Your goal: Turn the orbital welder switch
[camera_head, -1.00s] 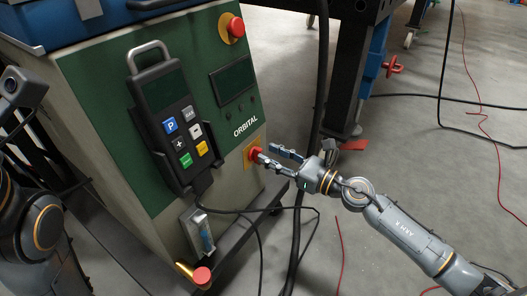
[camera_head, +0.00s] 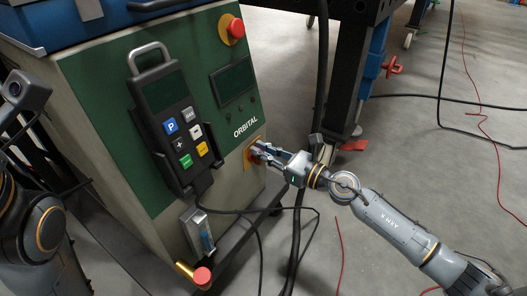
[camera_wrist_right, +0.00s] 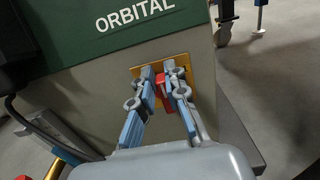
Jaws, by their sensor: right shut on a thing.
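The orbital welder (camera_head: 140,120) is a green and beige cabinet marked ORBITAL in the head view. Its red switch (camera_head: 252,156) sits on a yellow plate (camera_head: 248,165) low on the front, at the right edge. My right gripper (camera_head: 259,152) is at this switch, fingers closed around it. In the right wrist view, the red switch (camera_wrist_right: 162,86) shows between the two fingers of the gripper (camera_wrist_right: 164,76), in front of the yellow plate (camera_wrist_right: 203,72). The fingers hide part of the switch. My left arm shows at the left edge, but its fingers are not seen.
A handheld pendant (camera_head: 172,120) with coloured buttons hangs on the cabinet front. A red emergency button (camera_head: 236,28) is at the top right, and another red knob (camera_head: 201,276) is at the bottom. A thick black cable (camera_head: 322,70) hangs behind the gripper.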

